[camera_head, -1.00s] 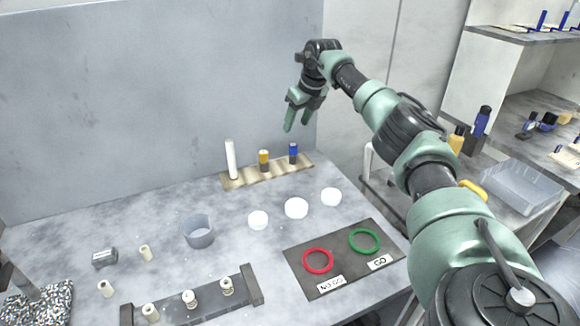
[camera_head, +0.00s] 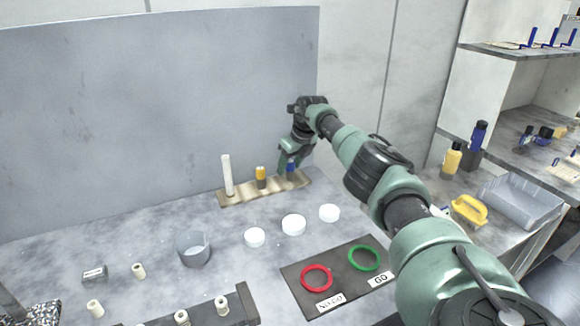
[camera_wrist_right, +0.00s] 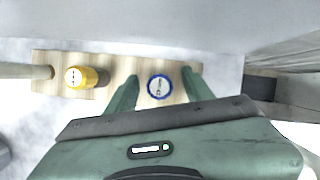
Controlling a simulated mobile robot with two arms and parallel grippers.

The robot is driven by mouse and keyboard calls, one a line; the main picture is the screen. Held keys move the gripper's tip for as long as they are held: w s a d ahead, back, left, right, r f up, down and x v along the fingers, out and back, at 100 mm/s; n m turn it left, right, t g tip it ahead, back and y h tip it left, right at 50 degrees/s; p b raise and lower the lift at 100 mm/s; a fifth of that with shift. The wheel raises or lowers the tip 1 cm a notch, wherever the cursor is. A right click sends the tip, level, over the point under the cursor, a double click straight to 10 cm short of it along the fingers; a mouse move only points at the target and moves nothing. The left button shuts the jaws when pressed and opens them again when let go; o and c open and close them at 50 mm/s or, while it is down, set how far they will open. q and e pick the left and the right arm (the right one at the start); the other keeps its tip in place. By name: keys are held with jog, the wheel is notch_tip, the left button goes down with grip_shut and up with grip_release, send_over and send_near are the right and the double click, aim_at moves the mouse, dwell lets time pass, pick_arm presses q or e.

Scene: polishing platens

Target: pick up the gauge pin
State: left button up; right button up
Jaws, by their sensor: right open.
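A wooden rack (camera_head: 238,195) stands by the back wall and holds a white rod (camera_head: 227,176), a yellow-and-dark pin (camera_head: 261,177) and a blue-topped pin (camera_head: 291,168). The frames do not label which is the gauge pin. My right gripper (camera_head: 290,170) is low over the rack's right end. In the right wrist view its open fingers (camera_wrist_right: 160,84) stand on either side of the blue-topped pin (camera_wrist_right: 158,87), with gaps visible. The yellow pin (camera_wrist_right: 80,77) and the rod (camera_wrist_right: 28,71) lie left of the fingers. My left gripper is not in view.
White round pieces (camera_head: 293,225) and a grey cup (camera_head: 193,249) stand in front of the rack. A dark mat (camera_head: 345,278) holds a red ring (camera_head: 317,278) and a green ring (camera_head: 364,258). Small cylinders and a dark holder (camera_head: 246,303) are at front left.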

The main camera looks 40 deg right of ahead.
grip_shut()
dwell(0.3)
notch_tip(320, 180, up, 12)
notch_tip(320, 180, up, 8)
jog(key=p, duration=0.5)
send_over(290, 161)
jog(key=shift+s+f, duration=0.1)
jog(key=shift+f, duration=0.05)
